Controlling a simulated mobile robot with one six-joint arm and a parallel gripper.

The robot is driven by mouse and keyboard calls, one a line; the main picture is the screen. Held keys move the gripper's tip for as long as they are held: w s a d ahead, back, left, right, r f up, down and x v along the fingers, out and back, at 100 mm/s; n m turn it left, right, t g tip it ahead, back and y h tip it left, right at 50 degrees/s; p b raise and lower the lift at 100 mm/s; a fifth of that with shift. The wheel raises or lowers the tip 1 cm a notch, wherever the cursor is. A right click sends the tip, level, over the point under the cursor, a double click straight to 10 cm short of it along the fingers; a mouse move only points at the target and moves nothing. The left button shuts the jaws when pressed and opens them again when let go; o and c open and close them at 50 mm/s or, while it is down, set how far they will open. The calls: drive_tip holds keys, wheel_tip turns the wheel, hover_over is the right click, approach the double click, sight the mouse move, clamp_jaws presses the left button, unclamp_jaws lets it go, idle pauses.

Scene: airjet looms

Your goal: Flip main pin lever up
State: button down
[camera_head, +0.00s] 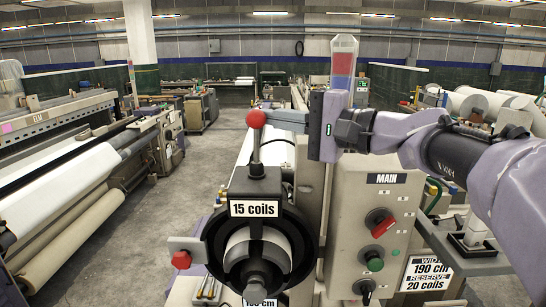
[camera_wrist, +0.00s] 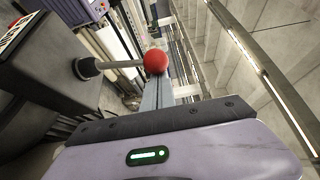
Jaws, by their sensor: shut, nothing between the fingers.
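A lever with a red ball knob (camera_head: 256,119) stands upright on its metal rod above the dark housing (camera_head: 242,183) labelled "15 coils". In the wrist view the red ball (camera_wrist: 155,61) is at the far end of my fingers, with its rod running left to the housing. My gripper (camera_head: 264,117) points left, its grey fingers together and empty. Their tips are right beside or behind the ball; I cannot tell whether they touch it. In the wrist view the closed fingers of my gripper (camera_wrist: 157,80) partly run under the ball.
A control panel labelled "MAIN" (camera_head: 376,235) with a red switch and a green button stands below my arm. A second red knob (camera_head: 181,259) sticks out left of the round feeder. A signal lamp (camera_head: 343,65) rises behind my wrist. The aisle (camera_head: 160,215) at left is clear.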

sight(264, 123)
drive_tip(key=s+n+b, duration=0.1)
drive_tip(key=b, duration=0.3)
drive_tip(key=s+n+y+b, duration=0.1)
drive_tip(key=b, duration=0.3)
drive_tip(key=s+n+y+b, duration=0.1)
drive_tip(key=n+b, duration=0.1)
drive_tip(key=b, duration=0.2)
drive_tip(key=shift+s+a+f+t, duration=0.1)
drive_tip(key=shift+s+f+t, duration=0.15)
drive_tip(key=shift+f+t, duration=0.05)
drive_tip(key=s+n+y+b, duration=0.1)
drive_tip(key=n+b, duration=0.1)
drive_tip(key=b, duration=0.1)
drive_tip(key=s+n+y+b, duration=0.1)
drive_tip(key=n+b, duration=0.1)
drive_tip(key=b, duration=0.2)
drive_tip(key=shift+s+r+g, duration=0.2)
drive_tip(key=shift+s+g, duration=0.05)
drive_tip(key=shift+g, duration=0.15)
drive_tip(key=shift+s+r+n+y+b, duration=0.1)
drive_tip(key=shift+s+n+y+b, duration=0.25)
drive_tip(key=shift+n+b, duration=0.4)
